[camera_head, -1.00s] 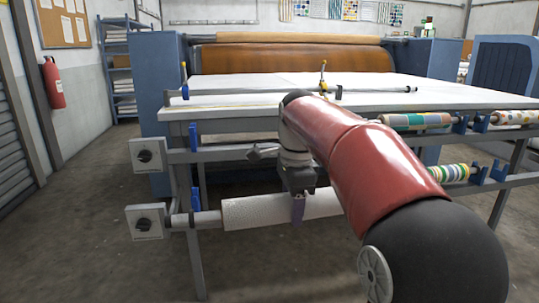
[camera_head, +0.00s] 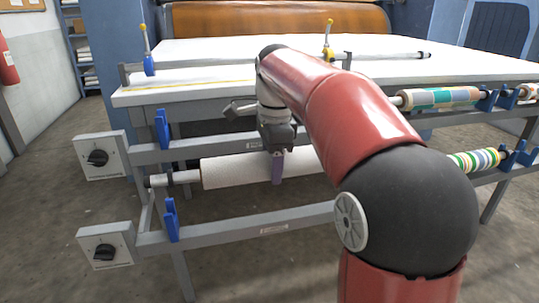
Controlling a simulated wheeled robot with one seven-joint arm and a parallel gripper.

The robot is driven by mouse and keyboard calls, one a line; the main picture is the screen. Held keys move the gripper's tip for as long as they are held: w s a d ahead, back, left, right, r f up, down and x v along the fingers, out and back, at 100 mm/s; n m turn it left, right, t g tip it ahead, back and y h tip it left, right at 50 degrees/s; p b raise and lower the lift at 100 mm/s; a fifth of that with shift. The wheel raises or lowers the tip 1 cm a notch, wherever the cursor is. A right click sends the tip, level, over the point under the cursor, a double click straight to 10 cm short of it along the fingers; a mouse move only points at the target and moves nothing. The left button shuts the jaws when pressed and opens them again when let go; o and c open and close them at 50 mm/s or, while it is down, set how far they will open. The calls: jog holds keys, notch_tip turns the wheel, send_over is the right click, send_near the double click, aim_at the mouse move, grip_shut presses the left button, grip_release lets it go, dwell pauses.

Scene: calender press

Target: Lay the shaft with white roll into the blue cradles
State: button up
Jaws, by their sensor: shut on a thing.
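The shaft with white roll (camera_head: 235,170) hangs level in my gripper (camera_head: 278,168), in the gap between the upper and lower rails at the table's front. My gripper is shut on the roll, a purple finger showing in front of it. A blue cradle (camera_head: 162,129) stands on the upper rail above that end. Another blue cradle (camera_head: 171,219) is on the lower rail below it, apart from the shaft. The shaft's right end is hidden behind my arm.
Patterned rolls lie at the right, near more blue cradles, on the upper rail (camera_head: 440,97) and lower down (camera_head: 472,161). Switch boxes (camera_head: 98,158) (camera_head: 106,248) are at the left rail ends. A thin shaft (camera_head: 390,55) lies over the white table (camera_head: 220,85).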

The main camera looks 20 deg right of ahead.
jog(key=shift+f+b, duration=2.6)
jog(key=shift+f, duration=1.55)
jog(key=shift+f, duration=0.45)
jog(key=o, duration=1.5)
jog(key=r, duration=0.4)
jog(key=r+p, duration=0.1)
jog(key=r, duration=0.2)
jog(key=shift+s+d+r, duration=0.15)
jog(key=shift+s+r, duration=0.05)
jog(key=shift+r, duration=0.2)
jog(key=s+f+n+t, duration=0.1)
jog(key=s+f+n, duration=0.3)
jog(key=s+n, duration=0.2)
jog(key=s+f+n+t, duration=0.2)
jog(key=s+f+n, duration=0.3)
jog(key=s, duration=0.3)
jog(key=s+f+n+t, duration=0.2)
jog(key=s+f+n, duration=0.2)
jog(key=s+n, duration=0.3)
jog(key=shift+s+f, duration=0.2)
jog(key=shift+s, duration=0.2)
